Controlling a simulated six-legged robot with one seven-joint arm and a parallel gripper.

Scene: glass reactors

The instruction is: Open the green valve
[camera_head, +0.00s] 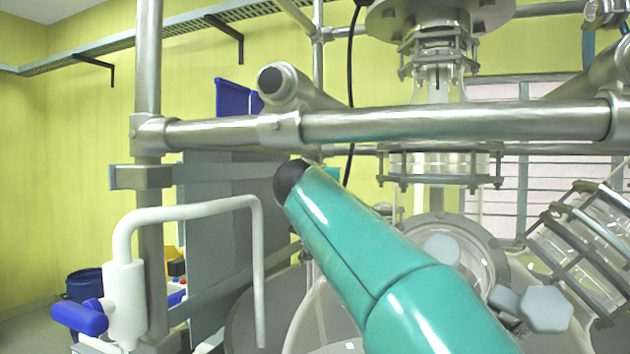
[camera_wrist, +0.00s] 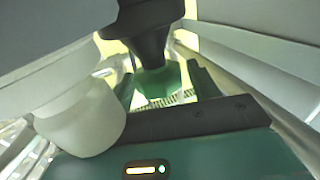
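In the wrist view a green valve part (camera_wrist: 157,82) flares out below a thick black neck (camera_wrist: 150,38). I take it to be the green valve. My gripper (camera_wrist: 162,74) has its dark green fingers set apart, one on each side of this part. A narrow gap shows at the right finger; contact at the left finger cannot be made out. In the head view a teal link with a black end crosses the lower middle; it looks like my own arm. It hides what lies behind it, and neither my gripper nor the green valve shows there.
A horizontal steel pipe (camera_head: 390,124) crosses the head view in front of glass reactor parts (camera_head: 440,165). A white bent pipe (camera_head: 190,212) with a blue handle (camera_head: 80,318) stands at the left. A white cylinder (camera_wrist: 82,118) sits close at the left in the wrist view.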

